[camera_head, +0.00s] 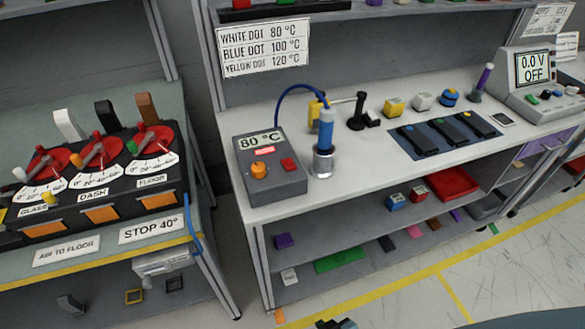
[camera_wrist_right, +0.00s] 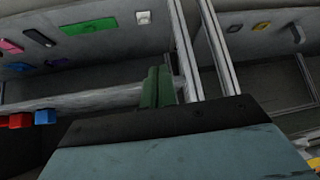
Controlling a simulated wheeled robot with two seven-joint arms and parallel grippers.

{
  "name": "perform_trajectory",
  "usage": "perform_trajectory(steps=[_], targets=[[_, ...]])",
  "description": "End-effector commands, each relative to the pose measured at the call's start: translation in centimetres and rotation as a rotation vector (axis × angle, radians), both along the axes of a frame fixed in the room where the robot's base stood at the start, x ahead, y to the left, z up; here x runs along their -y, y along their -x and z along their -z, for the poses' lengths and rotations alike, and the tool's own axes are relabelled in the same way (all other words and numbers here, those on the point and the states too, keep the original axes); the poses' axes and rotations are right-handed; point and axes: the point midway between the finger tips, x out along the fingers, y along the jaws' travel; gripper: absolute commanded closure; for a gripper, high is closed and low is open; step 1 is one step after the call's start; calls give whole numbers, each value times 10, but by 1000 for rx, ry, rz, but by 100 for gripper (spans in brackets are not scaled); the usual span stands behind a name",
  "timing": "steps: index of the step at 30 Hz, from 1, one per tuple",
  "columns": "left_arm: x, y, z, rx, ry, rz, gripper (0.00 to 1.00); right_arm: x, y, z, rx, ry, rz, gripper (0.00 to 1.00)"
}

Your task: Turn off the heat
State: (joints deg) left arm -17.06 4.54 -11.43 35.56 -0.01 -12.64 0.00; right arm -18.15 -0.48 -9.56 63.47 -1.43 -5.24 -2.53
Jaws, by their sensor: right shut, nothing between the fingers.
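A grey heat station box (camera_head: 270,172) stands at the left end of the white bench top. Its display (camera_head: 261,141) reads 80 °C. An orange knob (camera_head: 258,170) and a red button (camera_head: 289,164) sit on its front face. A blue-handled tool (camera_head: 326,130) stands upright in a metal holder (camera_head: 323,160) beside the box, with a blue cable to the box. My right gripper (camera_head: 336,324) just shows at the bottom edge, below the bench and far from the station. In the right wrist view its green fingers (camera_wrist_right: 158,87) are together and empty. My left gripper is out of view.
A sign (camera_head: 265,47) lists white, blue and yellow dot temperatures. On the left, a dashboard panel (camera_head: 97,185) with red dials and levers stands on another bench. Tools and coloured blocks occupy the bench top (camera_head: 385,165); shelves below hold coloured parts.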

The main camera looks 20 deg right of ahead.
Motion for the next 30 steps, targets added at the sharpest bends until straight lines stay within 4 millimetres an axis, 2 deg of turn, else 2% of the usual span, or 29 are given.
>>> perform_trajectory(steps=[1, 2, 3, 5, 6, 9, 12, 15, 18, 20, 30], targets=[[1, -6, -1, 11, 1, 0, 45, -11, -38, -38, 122, -26, 13, 100], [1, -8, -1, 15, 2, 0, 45, -15, -57, -61, 192, -39, 19, 100], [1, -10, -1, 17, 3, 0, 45, -20, -82, -93, 286, -54, 31, 100], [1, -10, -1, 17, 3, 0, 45, -24, -112, -144, 423, -74, 50, 100], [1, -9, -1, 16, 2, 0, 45, -24, -129, -178, 510, -84, 64, 100], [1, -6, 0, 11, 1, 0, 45, -19, -156, -256, 701, -101, 99, 100], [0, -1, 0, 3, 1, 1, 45, -12, -167, -318, 849, -107, 129, 100], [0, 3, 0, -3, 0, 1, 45, -6, -170, -359, 945, -110, 151, 100], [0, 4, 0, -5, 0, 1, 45, -2, -170, -379, 993, -109, 162, 100], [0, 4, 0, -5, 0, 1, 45, -1, -170, -384, 1004, -109, 166, 100], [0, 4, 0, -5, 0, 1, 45, -1, -172, -385, 1006, -109, 166, 100]])
